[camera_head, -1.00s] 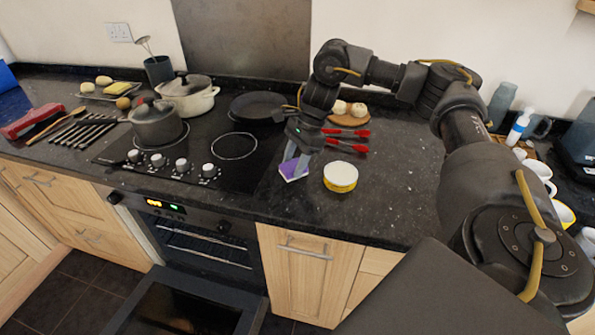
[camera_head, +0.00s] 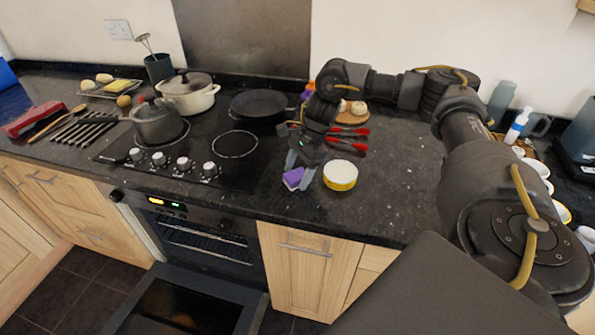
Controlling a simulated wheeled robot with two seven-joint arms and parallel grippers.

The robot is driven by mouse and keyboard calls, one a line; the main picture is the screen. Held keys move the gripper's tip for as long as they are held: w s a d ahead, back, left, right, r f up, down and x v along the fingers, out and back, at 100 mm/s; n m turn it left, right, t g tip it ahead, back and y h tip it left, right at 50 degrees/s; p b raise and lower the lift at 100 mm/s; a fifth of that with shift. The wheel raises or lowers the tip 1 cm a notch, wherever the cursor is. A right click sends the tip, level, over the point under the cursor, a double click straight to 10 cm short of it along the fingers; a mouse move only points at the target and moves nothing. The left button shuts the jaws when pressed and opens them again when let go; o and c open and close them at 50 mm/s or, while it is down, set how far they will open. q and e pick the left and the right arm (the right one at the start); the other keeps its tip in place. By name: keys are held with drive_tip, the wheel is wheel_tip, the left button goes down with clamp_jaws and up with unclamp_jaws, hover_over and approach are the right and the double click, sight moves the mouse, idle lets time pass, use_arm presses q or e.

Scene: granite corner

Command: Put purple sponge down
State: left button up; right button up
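The purple sponge (camera_head: 293,178) is at the front of the dark counter, right of the hob and left of a round white-and-yellow tin (camera_head: 340,175). My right gripper (camera_head: 300,170) points down at the sponge, its fingers spread apart to either side of the sponge's upper part. Whether the fingers press on the sponge is too small to tell. Whether the sponge rests on the counter or is just above it is also unclear. My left gripper is not in view.
The black hob (camera_head: 200,150) holds a grey pot (camera_head: 158,124), a cream pot (camera_head: 190,95) and a frying pan (camera_head: 258,105). Red-handled utensils (camera_head: 350,132) lie behind the tin. The oven door (camera_head: 190,305) hangs open below. The counter right of the tin is clear.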

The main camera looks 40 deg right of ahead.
sight(304, 171)
drive_tip(key=shift+r, duration=0.3)
drive_tip(key=shift+d+r, duration=0.15)
drive_tip(key=shift+r, duration=0.05)
drive_tip(key=b+v, duration=0.1)
drive_tip(key=v, duration=0.4)
drive_tip(key=shift+r, duration=0.15)
drive_tip(key=shift+p+v, duration=0.95)
drive_tip(key=shift+v, duration=2.05)
